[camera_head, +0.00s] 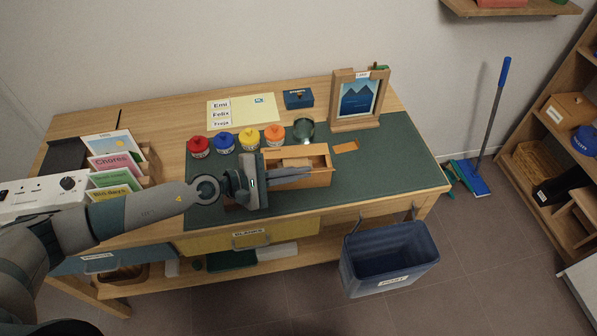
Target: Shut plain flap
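A light wooden box (319,177) stands on the dark green mat (388,160), with a small label on its back edge. A plain wooden piece (296,162), which looks like a flap or block, shows at the box's top. I cannot tell whether it is hinged or how far open it is. My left gripper (308,174) reaches in from the left, with its grey fingers over the front part of the box. The fingers lie nearly in line, so their gap is unclear, as is any contact. The gripper hides the box's left front. My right gripper is not in view.
Red, blue, yellow and orange lidded pots (249,138) stand behind the box, beside a dark green round thing (304,128). A framed picture (343,124) stands back right. File folders (113,163) are at left. A blue bin (389,262) is at the front right.

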